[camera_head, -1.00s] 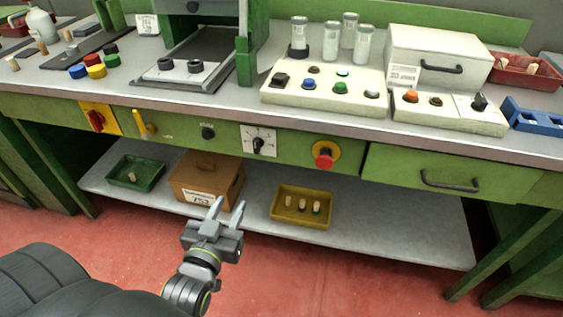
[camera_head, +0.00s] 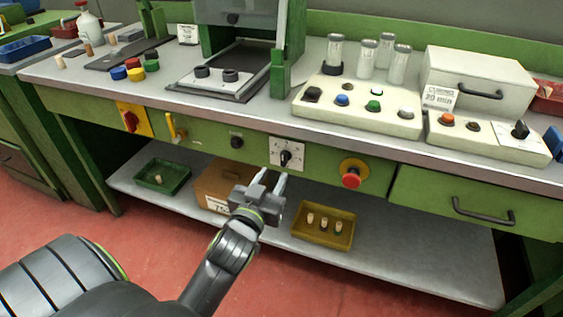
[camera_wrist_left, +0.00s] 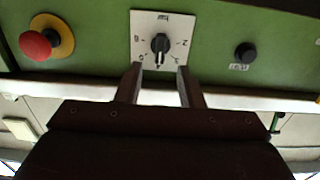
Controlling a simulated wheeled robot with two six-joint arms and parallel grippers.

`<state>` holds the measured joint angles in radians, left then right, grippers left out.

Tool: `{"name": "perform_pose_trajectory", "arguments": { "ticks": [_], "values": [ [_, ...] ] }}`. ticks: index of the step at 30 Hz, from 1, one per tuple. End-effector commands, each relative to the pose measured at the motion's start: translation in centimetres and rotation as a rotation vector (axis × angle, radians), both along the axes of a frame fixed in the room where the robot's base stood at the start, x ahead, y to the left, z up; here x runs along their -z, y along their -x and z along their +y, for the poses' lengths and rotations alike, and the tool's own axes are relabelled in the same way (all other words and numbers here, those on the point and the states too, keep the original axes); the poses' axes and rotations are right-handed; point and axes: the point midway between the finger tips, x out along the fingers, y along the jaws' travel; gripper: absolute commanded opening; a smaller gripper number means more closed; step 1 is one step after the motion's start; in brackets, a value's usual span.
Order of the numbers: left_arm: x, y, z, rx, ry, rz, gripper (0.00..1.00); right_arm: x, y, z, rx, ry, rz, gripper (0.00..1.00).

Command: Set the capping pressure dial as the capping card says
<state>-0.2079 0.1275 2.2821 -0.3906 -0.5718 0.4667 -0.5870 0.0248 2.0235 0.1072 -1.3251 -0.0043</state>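The dial (camera_head: 286,157) is a black pointer knob on a white square plate (camera_head: 298,145) on the green front panel of the bench. It also shows in the left wrist view (camera_wrist_left: 160,44), with marks around it that are too small to read surely. My left gripper (camera_head: 275,180) is open and empty, just below and in front of the dial. In the left wrist view its fingers (camera_wrist_left: 158,75) are apart, with the knob between and beyond their tips, seemingly not touched. A white card (camera_head: 438,97) reading "20 min" leans by the cream box. My right gripper is not in view.
A red emergency button (camera_head: 351,179) on a yellow ring sits right of the dial. A small black knob (camera_head: 237,142) and a red rotary switch (camera_head: 131,121) are to the left. A shelf below holds a yellow tray (camera_head: 342,240), a cardboard box (camera_head: 214,180) and a green tray (camera_head: 180,185).

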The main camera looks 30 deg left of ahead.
Motion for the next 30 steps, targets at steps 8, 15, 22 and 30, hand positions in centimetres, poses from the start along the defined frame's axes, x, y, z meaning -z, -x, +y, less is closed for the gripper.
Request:
{"name": "perform_pose_trajectory", "arguments": {
  "ticks": [8, 15, 22, 30],
  "values": [
    [0.0, -4.6, 1.1, 0.0, -0.004, -0.002, 0.35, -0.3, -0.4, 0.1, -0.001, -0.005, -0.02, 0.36],
    [0.0, -6.3, 1.5, 0.0, -0.002, -0.001, 0.35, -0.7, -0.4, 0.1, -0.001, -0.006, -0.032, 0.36],
    [0.0, -6.5, 1.6, 0.0, 0.0, 0.0, 0.35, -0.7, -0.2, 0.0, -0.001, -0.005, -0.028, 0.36],
    [0.0, -6.5, 1.6, 0.0, 0.0, -0.001, 0.1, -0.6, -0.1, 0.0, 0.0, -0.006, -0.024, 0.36]
  ]
}}
